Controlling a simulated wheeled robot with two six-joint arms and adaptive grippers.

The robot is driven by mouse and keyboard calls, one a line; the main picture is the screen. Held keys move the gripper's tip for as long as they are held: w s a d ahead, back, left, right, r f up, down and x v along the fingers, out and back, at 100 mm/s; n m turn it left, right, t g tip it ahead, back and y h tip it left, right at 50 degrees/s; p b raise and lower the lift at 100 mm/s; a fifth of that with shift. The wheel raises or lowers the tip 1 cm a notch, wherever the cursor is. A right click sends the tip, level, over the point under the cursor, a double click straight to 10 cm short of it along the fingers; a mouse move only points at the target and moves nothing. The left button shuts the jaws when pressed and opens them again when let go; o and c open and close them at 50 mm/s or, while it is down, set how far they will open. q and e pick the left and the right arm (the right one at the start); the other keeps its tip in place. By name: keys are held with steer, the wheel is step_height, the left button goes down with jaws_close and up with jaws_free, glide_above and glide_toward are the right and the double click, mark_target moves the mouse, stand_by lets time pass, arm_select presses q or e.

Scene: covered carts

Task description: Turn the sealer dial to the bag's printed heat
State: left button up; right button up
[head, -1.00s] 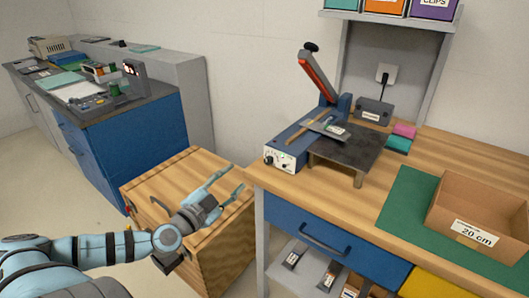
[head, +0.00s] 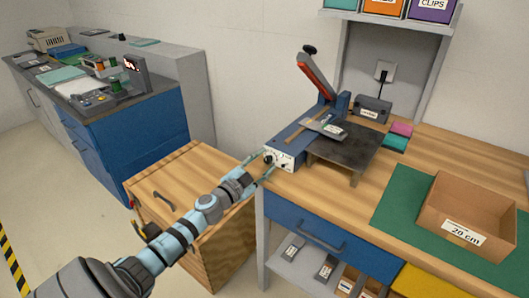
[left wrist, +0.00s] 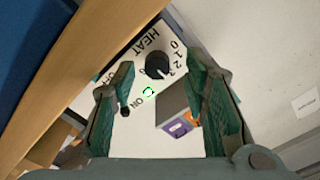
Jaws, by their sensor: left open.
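The sealer (head: 302,137) is blue with a raised red-handled arm and stands at the bench's left end. Its white front panel carries a black dial (head: 268,158). In the left wrist view the dial (left wrist: 157,65) sits beside the word HEAT and printed numbers; its pointer setting is unclear. A bag (head: 327,128) with a small label lies on the sealer; its print is too small to read. My left gripper (head: 263,168) is at the panel, open. In the left wrist view its fingers (left wrist: 160,82) stand on either side of the dial, apparently without gripping it. My right gripper is out of view.
An ON/OFF switch (left wrist: 124,110) and a green light (left wrist: 148,92) are close to the fingers. A dark plate (head: 345,150) stands right of the sealer. A wooden cabinet (head: 165,180) is below my left arm. A cardboard box (head: 470,205) sits on the green mat (head: 398,205).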

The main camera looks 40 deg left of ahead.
arm_select(q)
steer(key=shift+w+d+f, duration=0.1)
steer(key=shift+w, duration=0.55)
steer(key=shift+c, duration=0.2)
jaws_close()
steer(key=shift+m, duration=0.4)
steer(key=shift+o, duration=0.2)
jaws_free()
